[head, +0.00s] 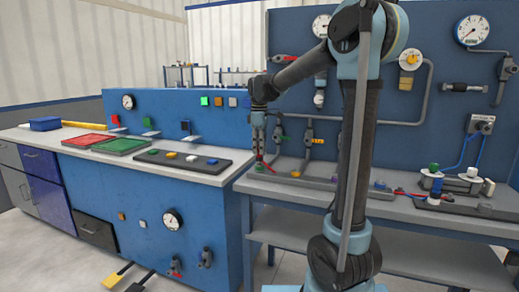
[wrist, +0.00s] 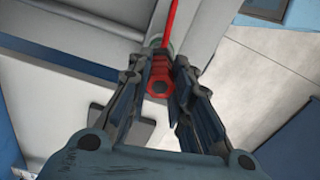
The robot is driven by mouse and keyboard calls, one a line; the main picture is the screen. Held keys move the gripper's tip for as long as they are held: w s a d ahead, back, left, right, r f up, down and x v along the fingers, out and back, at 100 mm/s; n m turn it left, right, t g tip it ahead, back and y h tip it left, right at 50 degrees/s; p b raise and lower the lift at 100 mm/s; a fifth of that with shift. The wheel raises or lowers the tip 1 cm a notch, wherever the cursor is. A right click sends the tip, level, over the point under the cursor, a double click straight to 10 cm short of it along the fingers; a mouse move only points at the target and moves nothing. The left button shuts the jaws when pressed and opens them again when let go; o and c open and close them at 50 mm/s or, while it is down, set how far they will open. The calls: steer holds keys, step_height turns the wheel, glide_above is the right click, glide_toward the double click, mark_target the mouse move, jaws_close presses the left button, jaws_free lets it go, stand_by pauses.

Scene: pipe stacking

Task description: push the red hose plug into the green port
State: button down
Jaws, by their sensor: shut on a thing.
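The red hose plug (wrist: 160,78) sits between the fingers of my gripper (wrist: 163,62) in the wrist view. Its hexagonal end faces the camera, and a thin red hose (wrist: 171,18) runs away from it to the top edge. In the head view my gripper (head: 258,148) points down, with a little red showing at its tips. The green port (head: 260,167) is on the low grey strip just below the tips. I cannot tell whether the plug touches the port. My gripper is shut on the plug.
A yellow port (head: 295,174) and a blue port (head: 380,185) lie further right on the same strip. Hanging fittings (head: 309,140) are on the blue back panel close to my gripper. A blue cabinet (head: 170,215) with trays stands at left.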

steer(key=shift+f, duration=0.9)
stand_by(0.3)
steer(key=c, duration=1.4)
jaws_free()
steer(key=shift+o, duration=0.2)
